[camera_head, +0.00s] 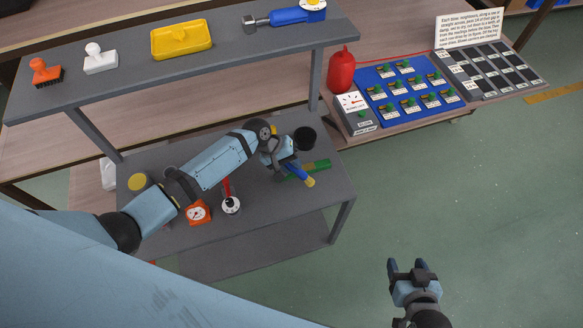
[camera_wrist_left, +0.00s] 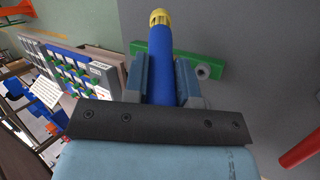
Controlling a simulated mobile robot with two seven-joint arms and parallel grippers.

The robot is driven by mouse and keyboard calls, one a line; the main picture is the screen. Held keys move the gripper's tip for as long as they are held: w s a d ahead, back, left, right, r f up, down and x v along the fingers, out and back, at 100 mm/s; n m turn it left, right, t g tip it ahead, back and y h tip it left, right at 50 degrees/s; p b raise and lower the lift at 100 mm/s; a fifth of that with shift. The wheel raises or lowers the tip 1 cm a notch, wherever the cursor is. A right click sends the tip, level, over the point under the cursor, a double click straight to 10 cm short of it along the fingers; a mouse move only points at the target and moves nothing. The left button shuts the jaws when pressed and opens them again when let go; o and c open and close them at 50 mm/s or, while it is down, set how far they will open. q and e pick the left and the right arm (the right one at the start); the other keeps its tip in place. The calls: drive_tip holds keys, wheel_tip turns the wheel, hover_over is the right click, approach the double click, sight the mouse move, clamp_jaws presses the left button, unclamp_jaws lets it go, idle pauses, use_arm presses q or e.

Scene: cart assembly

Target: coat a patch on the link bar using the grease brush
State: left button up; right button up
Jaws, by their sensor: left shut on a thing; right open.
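The grease brush, with a blue handle and a yellow end (camera_head: 309,181), is in my left gripper (camera_head: 291,165), which is shut on it. In the left wrist view the blue handle (camera_wrist_left: 165,62) runs between the fingers (camera_wrist_left: 161,82), yellow end pointing away. The green link bar (camera_head: 320,165) lies on the lower grey cart top, partly hidden by the gripper and brush. In the wrist view the bar (camera_wrist_left: 190,58) passes behind the brush, a grey ring near its right end. I cannot tell whether the brush touches it. My right gripper (camera_head: 408,266) is open and empty over the floor.
The upper shelf (camera_head: 125,94) holds brushes, a yellow tray (camera_head: 181,40) and a blue tool (camera_head: 290,15). A blue board (camera_head: 408,91) lies at right. Floor space is clear.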

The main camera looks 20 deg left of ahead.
use_arm(q)
drive_tip(key=shift+r, duration=0.45)
drive_tip(key=shift+r, duration=0.1)
drive_tip(key=shift+r, duration=1.4)
drive_tip(key=shift+a, duration=0.1)
